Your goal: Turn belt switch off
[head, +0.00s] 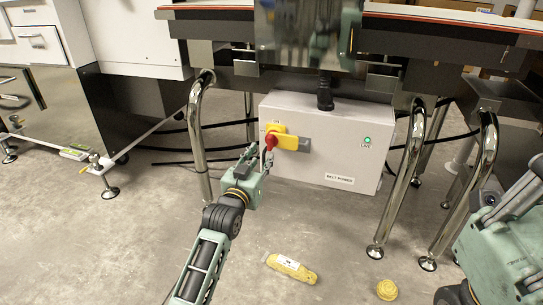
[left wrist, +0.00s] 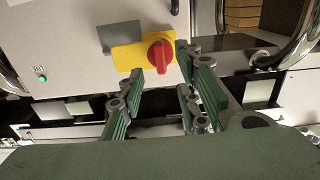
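The belt switch is a red rotary knob (head: 271,141) on a yellow plate (head: 287,141), on the front of a light grey box (head: 325,115) labelled BELT POWER. The knob's grip looks roughly upright in the left wrist view (left wrist: 160,55). A green lamp (head: 367,140) marked LIVE is lit at the box's right side. My left gripper (head: 268,158) is at the knob; in the left wrist view (left wrist: 160,74) its fingers are apart with the knob between and just beyond the tips. Contact is not clear. My right gripper (head: 515,200) is at the right edge, fingers unclear.
Shiny bent steel legs (head: 199,130) stand left and right of the box, under the conveyor (head: 440,30). A yellow packet (head: 290,267) and a round yellow item (head: 387,290) lie on the floor. A white cabinet (head: 130,40) stands at the left. The floor before the box is mostly clear.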

